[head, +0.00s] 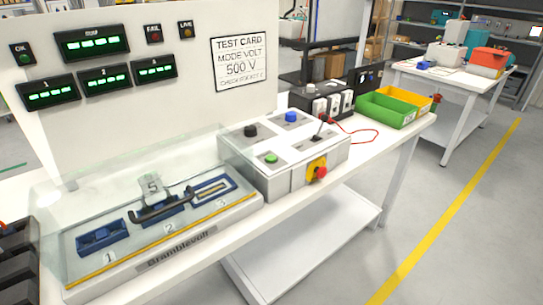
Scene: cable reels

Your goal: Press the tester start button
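The tester in the head view has a white control box (265,180) on the bench, right of a clear-covered test bay. A green button (271,158) sits on the box's front top plate and looks like the start button; no label on it is readable. A black knob (250,130) and a blue knob (291,117) are on the plates behind it. A red mushroom button (320,172) on a yellow plate is on the box's front right. My gripper is not in view, and nothing touches the green button.
The clear cover (110,190) closes over blue fixtures marked 1, 2, 3. An upright panel (150,115) with green displays and a "500 V" test card (239,62) stands behind. A red lead (358,135) and green bin (386,109) lie right. Floor is clear at right.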

